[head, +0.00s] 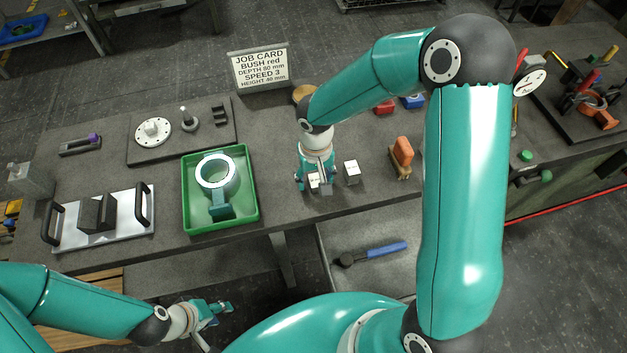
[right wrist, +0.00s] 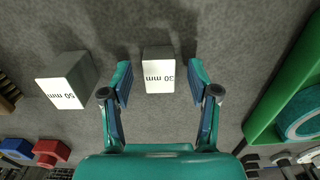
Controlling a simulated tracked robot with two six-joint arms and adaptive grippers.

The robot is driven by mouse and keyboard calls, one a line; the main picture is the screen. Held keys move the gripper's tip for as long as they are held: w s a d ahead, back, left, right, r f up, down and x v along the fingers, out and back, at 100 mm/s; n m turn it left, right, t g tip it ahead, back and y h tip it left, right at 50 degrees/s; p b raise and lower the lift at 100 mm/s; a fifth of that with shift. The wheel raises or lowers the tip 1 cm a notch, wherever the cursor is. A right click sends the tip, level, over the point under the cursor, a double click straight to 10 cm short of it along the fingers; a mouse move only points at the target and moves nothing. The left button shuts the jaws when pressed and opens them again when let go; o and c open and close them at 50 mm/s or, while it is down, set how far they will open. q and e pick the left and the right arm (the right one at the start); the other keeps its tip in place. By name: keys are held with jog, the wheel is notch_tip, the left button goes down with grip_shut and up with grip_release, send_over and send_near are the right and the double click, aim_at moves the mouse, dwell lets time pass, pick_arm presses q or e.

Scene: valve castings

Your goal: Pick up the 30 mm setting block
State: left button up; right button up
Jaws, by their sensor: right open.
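The 30 mm setting block (right wrist: 158,76) is a small grey block with a white labelled face. In the right wrist view it stands between the two fingers of my open right gripper (right wrist: 160,82), with a gap on each side. In the head view my right gripper (head: 315,178) is low over the bench, and the 30 mm block (head: 314,182) shows partly among its fingers. The larger 50 mm block (right wrist: 68,82) stands beside them, and it also shows in the head view (head: 351,173). My left gripper (head: 213,310) is in front of the bench; its finger opening is unclear.
A green tray (head: 187,197) with a ring-shaped casting (head: 232,180) lies left of the right gripper. An orange-topped brush (head: 402,152) stands to the right. A job card (head: 261,68) stands behind.

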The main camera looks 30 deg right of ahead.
jog(key=shift+f, duration=0.3)
grip_shut()
jog(key=shift+r, duration=0.1)
jog(key=shift+r, duration=0.1)
